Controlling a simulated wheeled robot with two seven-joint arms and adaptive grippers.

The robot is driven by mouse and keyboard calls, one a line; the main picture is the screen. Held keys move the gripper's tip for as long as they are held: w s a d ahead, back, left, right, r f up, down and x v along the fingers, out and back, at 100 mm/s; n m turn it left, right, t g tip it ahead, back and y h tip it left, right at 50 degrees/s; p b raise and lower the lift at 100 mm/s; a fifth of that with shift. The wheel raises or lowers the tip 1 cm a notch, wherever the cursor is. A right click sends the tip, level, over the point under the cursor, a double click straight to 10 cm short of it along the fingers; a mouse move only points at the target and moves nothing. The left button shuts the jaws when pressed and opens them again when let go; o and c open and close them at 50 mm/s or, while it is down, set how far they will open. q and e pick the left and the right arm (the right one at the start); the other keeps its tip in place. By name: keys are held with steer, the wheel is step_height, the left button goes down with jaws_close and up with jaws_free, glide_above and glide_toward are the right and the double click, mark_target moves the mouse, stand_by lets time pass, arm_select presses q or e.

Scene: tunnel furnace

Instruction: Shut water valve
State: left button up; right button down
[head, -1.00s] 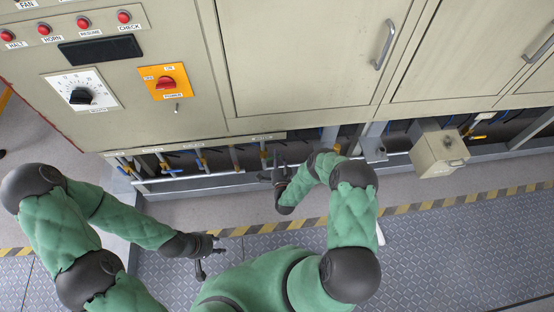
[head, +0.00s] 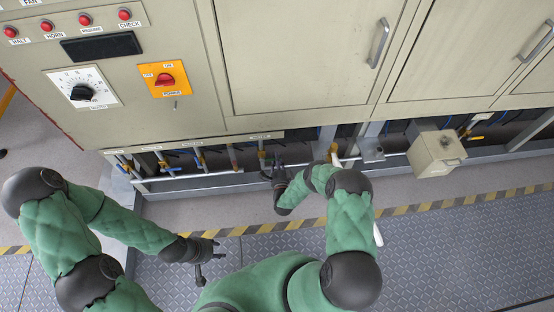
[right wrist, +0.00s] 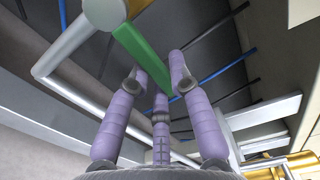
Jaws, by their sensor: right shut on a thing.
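In the right wrist view, a flat green valve handle (right wrist: 135,48) runs down from a pipe fitting (right wrist: 103,10) at the top. My right gripper (right wrist: 157,76) has its fingers around the handle's lower end and is shut on it. In the head view, my right gripper (head: 278,166) is at the row of pipes under the cabinet, and the green handle cannot be made out there. My left gripper (head: 212,256) is above the floor plates, away from the pipes, with its fingers apart and empty.
A silver horizontal pipe (head: 210,175) runs low along the cabinet (head: 300,50). A beige box (head: 437,153) stands at the right.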

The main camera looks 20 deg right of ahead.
steer(key=c, duration=1.1)
jaws_free()
steer(key=v, duration=1.2)
steer(key=shift+w, duration=0.1)
